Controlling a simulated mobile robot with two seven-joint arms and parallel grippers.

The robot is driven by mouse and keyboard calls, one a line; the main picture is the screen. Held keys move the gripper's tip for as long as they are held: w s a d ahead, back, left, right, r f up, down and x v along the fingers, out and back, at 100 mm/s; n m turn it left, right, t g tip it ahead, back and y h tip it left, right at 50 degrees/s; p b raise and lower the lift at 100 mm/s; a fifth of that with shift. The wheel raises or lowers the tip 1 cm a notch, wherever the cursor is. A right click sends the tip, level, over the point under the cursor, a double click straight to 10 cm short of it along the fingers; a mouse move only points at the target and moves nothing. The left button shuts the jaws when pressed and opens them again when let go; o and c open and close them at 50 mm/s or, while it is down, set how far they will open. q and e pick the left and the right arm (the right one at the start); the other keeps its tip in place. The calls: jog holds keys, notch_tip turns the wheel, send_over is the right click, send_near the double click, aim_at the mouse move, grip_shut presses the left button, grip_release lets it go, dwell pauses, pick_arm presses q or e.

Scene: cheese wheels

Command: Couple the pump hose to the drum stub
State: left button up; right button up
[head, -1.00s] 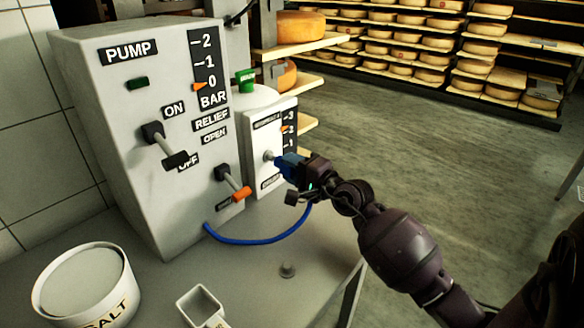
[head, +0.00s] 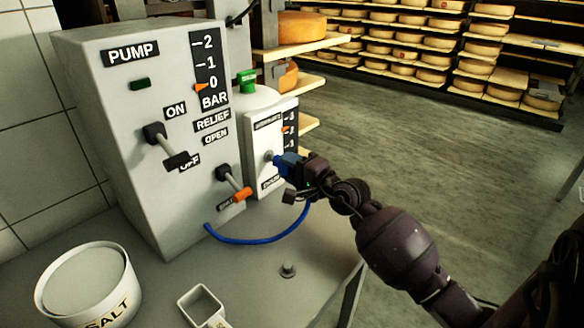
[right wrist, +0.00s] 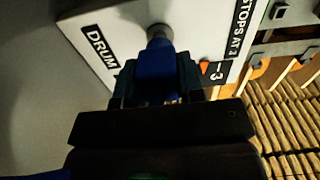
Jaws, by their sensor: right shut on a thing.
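The blue pump hose (head: 252,240) runs from the base of the pump box (head: 120,130) in a low loop over the counter to my right gripper (head: 288,168). My right gripper is shut on the hose's blue end coupling, which also shows in the right wrist view (right wrist: 155,75). The coupling is at the metal drum stub (head: 269,155) on the white panel; the stub shows in the right wrist view (right wrist: 160,33) right in front of the coupling. Whether the coupling is seated on it I cannot tell. My left gripper is not in view.
A salt tub (head: 105,290), a square scoop (head: 203,306) and a small metal knob (head: 288,270) are on the counter. Cheese shelves (head: 420,60) stand behind open floor.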

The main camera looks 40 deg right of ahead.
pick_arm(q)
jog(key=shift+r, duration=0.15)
pick_arm(e)
jog(key=shift+w+a, duration=0.1)
jog(key=shift+w, duration=1)
jog(key=o, duration=1.1)
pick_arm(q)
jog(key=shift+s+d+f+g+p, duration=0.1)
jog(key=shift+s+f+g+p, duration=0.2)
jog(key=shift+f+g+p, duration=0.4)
pick_arm(e)
jog(key=shift+s+d, duration=0.2)
jog(key=shift+s, duration=2.5)
jog(key=shift+s+d, duration=0.2)
jog(key=shift+s, duration=2.45)
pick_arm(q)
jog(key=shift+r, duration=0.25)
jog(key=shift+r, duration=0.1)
